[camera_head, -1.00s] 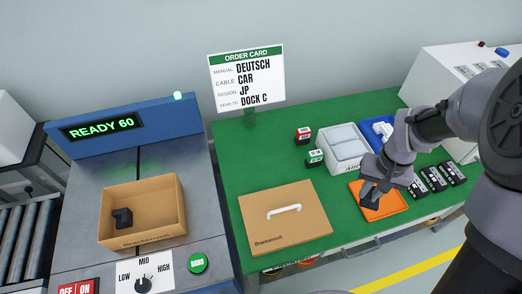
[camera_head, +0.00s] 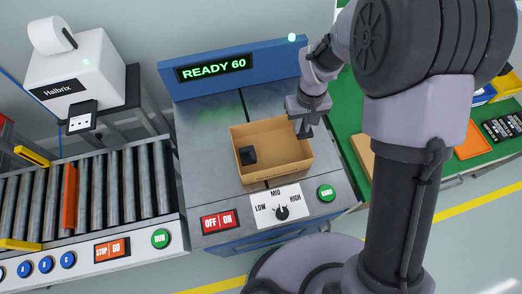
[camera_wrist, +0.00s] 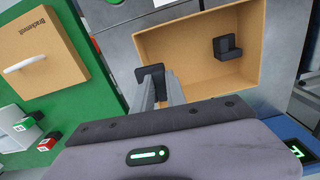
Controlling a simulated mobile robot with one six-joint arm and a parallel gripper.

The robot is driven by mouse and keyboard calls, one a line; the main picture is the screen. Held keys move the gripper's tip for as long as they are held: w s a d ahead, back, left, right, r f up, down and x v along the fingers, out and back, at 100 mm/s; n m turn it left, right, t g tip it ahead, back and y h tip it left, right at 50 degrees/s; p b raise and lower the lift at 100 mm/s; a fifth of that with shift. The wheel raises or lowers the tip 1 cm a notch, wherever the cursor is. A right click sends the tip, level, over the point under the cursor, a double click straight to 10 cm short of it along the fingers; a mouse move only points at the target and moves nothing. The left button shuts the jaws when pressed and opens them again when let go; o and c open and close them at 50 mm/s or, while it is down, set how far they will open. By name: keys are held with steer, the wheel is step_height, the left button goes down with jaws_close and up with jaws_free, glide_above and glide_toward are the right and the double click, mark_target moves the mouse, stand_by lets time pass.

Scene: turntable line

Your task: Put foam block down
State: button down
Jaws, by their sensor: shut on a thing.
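My gripper (camera_head: 304,128) is over the right wall of the open cardboard box (camera_head: 278,179) in the head view. In the wrist view my gripper (camera_wrist: 163,86) is shut on a dark foam block (camera_wrist: 149,77), which overlaps the near corner of the box (camera_wrist: 142,45). I cannot tell its exact height above the box. A black L-shaped foam block (camera_head: 248,155) sits inside the box at its left side; it also shows in the wrist view (camera_wrist: 228,48). The held block is mostly hidden in the head view.
A roller conveyor (camera_head: 100,190) is at left. A green table with a flat carton (camera_wrist: 38,55) is alongside.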

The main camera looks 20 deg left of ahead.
steer(key=a, duration=0.2)
steer(key=b, duration=0.4)
glide_above(287, 151)
steer(key=shift+n, duration=0.3)
step_height(287, 151, down, 10)
steer(key=shift+d+f, duration=0.1)
steer(key=shift+f, duration=0.1)
steer(key=shift+p, duration=0.35)
steer(key=shift+f+b, duration=0.55)
steer(key=c, duration=1.3)
jaws_free()
steer(key=shift+c, duration=0.2)
